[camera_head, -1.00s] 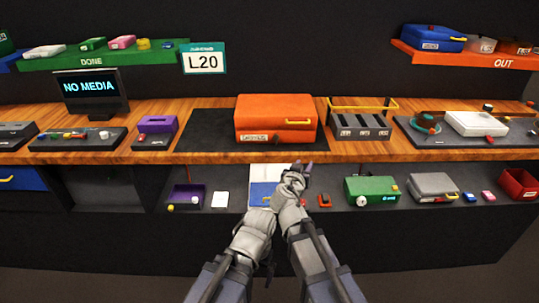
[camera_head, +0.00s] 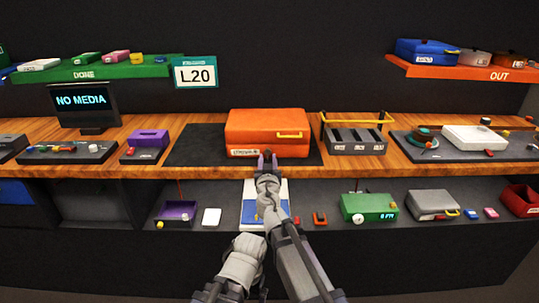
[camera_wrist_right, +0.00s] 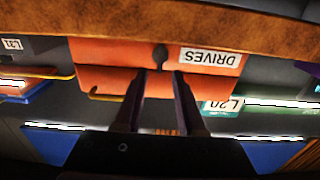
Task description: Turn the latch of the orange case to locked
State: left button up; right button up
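The orange case (camera_head: 290,123) lies closed on a dark mat on the wooden bench, with a yellow handle and a white DRIVES label. In the right wrist view, which is upside down, the case (camera_wrist_right: 105,55) fills the middle. Its small dark latch knob (camera_wrist_right: 160,55) sits on the front beside the label. My right gripper (camera_head: 266,158) is at the case front, partly covering it. Its two fingers (camera_wrist_right: 160,78) are apart, with the knob between or just beyond their tips; contact is unclear. My left arm is low in the head view; its gripper fingers do not show.
A dark slotted rack (camera_head: 355,141) with a yellow bar stands right of the case, and a purple box (camera_head: 148,139) stands left. The bench's wooden front edge (camera_head: 220,170) runs below the gripper. A lower shelf holds a green box (camera_head: 369,206) and small items.

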aim_at(268, 152)
jog(key=w, duration=0.3)
jog(key=shift+w, duration=0.25)
grip_shut()
dwell(0.4)
